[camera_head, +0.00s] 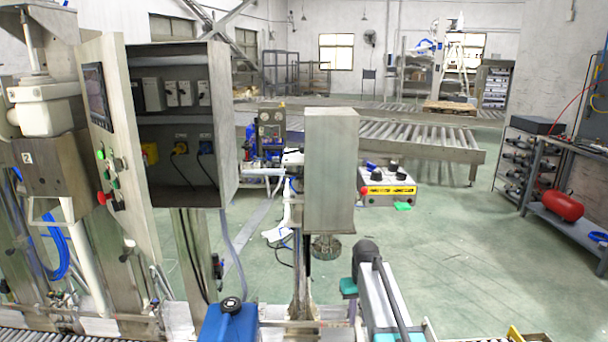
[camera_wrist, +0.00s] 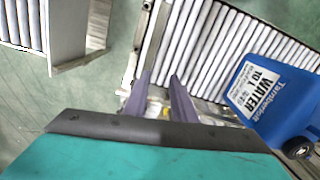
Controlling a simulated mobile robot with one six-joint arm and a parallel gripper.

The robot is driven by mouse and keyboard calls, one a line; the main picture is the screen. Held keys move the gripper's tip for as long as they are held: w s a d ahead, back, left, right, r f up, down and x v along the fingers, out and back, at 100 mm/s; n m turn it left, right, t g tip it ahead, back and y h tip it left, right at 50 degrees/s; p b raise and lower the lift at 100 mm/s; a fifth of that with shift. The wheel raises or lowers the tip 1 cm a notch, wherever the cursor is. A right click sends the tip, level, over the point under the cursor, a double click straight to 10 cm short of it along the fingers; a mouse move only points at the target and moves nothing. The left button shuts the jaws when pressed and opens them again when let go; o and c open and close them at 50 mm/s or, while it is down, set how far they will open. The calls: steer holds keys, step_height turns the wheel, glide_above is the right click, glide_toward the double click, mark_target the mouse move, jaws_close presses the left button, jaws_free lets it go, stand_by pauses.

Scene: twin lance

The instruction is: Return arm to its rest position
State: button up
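My gripper (camera_wrist: 159,80) shows in the wrist view as two dark purple-grey fingers. The fingers stand apart with a gap between them, and I see nothing held. A teal and dark grey part of my own arm fills the bottom of that view. In the head view my arm (camera_head: 385,295) reaches in at the bottom, right of centre, with a dark rounded end and teal parts.
A blue jerrycan (camera_wrist: 275,95) with a white label is right of my gripper; it also shows in the head view (camera_head: 228,322). Roller conveyors (camera_wrist: 220,45) lie below. An open electrical cabinet (camera_head: 228,120) and grey box on a post (camera_head: 331,170) stand close. Floor (camera_head: 450,250) on the right is clear.

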steer(key=s+f+g, duration=0.1)
steer(key=s+f, duration=1)
steer(key=s, duration=0.4)
steer(key=s+f+m+g, duration=0.1)
steer(key=s+f+g, duration=0.1)
steer(key=s+f, duration=0.9)
steer(key=s+f+m+g, duration=0.1)
steer(key=s+f+g, duration=0.1)
steer(key=s+f, duration=0.9)
steer(key=s, duration=0.9)
steer(key=shift+a+f, duration=0.15)
steer(key=shift+f, duration=0.15)
